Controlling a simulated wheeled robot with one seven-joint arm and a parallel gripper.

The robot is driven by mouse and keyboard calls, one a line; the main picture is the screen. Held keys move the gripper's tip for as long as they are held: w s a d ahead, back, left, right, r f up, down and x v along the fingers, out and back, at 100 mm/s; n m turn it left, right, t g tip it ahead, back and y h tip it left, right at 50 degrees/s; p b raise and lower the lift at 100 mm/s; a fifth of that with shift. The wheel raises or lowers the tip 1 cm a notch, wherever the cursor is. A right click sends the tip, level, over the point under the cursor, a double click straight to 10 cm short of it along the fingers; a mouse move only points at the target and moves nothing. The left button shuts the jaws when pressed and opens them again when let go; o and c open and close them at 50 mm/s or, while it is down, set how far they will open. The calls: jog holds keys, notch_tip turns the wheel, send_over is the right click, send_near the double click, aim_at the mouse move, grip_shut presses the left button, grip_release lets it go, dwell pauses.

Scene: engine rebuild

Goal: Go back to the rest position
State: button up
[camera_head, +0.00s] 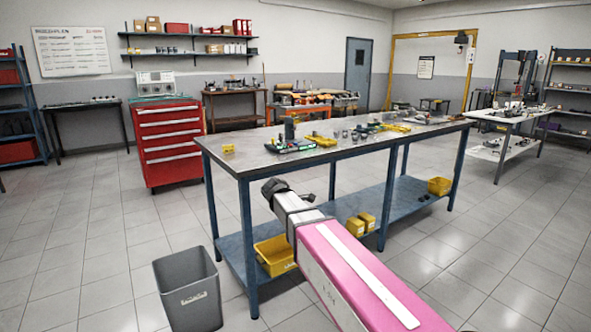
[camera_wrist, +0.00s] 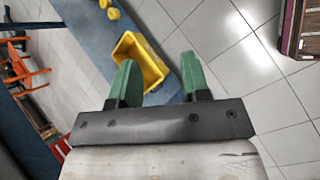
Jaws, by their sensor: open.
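My gripper (camera_wrist: 160,82) shows in the wrist view with its two green fingers apart and nothing between them. Beyond the fingers is a yellow bin (camera_wrist: 143,62) on the blue lower shelf of the workbench, with grey floor tiles beside it. In the head view my arm reaches forward from the lower right, with a pink and white link in front of the workbench (camera_head: 225,165). The gripper's fingers cannot be made out in the head view.
A grey waste bin (camera_head: 189,292) stands on the floor left of my arm. The yellow bin (camera_head: 275,255) sits on the bench's lower shelf. Tools and parts lie on the bench top. A red tool cabinet (camera_head: 168,145) stands behind left.

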jog(key=s+d+f+m+g+y, duration=0.4)
jog(key=s+d+f+m+y, duration=0.2)
jog(key=s+d+f+m, duration=1)
notch_tip(320, 180, down, 3)
jog(key=s+d, duration=0.1)
jog(key=s, duration=0.2)
jog(key=shift+d+m+y, duration=0.25)
jog(key=shift+m+y, duration=0.05)
jog(key=shift+m, duration=0.1)
